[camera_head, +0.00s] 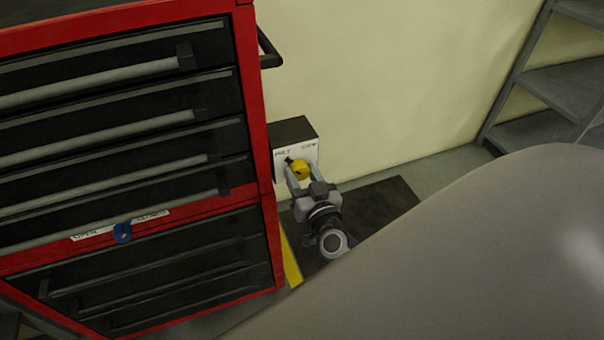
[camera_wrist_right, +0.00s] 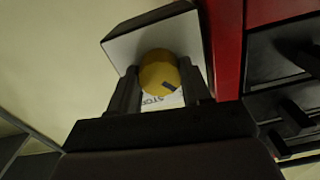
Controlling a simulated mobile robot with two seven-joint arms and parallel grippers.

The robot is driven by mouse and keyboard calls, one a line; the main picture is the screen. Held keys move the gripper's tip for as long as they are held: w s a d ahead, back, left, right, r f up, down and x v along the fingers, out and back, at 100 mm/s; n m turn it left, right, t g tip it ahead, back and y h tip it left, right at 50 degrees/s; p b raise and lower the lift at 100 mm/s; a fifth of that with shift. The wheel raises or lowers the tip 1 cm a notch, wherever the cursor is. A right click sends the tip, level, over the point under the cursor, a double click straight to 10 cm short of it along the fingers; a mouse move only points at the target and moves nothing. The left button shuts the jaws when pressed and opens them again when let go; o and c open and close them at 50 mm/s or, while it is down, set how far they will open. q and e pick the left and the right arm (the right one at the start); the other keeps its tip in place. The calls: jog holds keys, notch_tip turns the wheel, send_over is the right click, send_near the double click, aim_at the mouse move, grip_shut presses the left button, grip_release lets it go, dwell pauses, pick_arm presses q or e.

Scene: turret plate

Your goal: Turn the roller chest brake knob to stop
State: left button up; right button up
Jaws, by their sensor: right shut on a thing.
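The yellow brake knob (camera_head: 299,168) sits on the white face of a dark box (camera_head: 295,131) beside the red roller chest (camera_head: 256,120). My right gripper (camera_head: 298,176) is shut on the knob, one finger on each side. In the right wrist view the knob (camera_wrist_right: 158,72) is between the two dark fingers of my right gripper (camera_wrist_right: 160,85). A dark pointer mark shows on the knob's lower right part. Part of the word "STOP" shows on the white face below it; the other lettering is too small or hidden. My left gripper is not in view.
The chest has several dark drawers with long grey handles, a side handle (camera_head: 268,50) and a blue knob (camera_head: 122,233) on its front. Grey shelves (camera_head: 560,88) stand at the right. A dark mat (camera_head: 385,205) lies on the floor. The pale wall is bare.

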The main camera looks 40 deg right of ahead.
jog(key=m, duration=1.2)
jog(key=shift+m, duration=2.1)
jog(key=shift+b, duration=0.3)
jog(key=o, duration=1.1)
jog(key=shift+c, duration=0.2)
jog(key=v, duration=0.7)
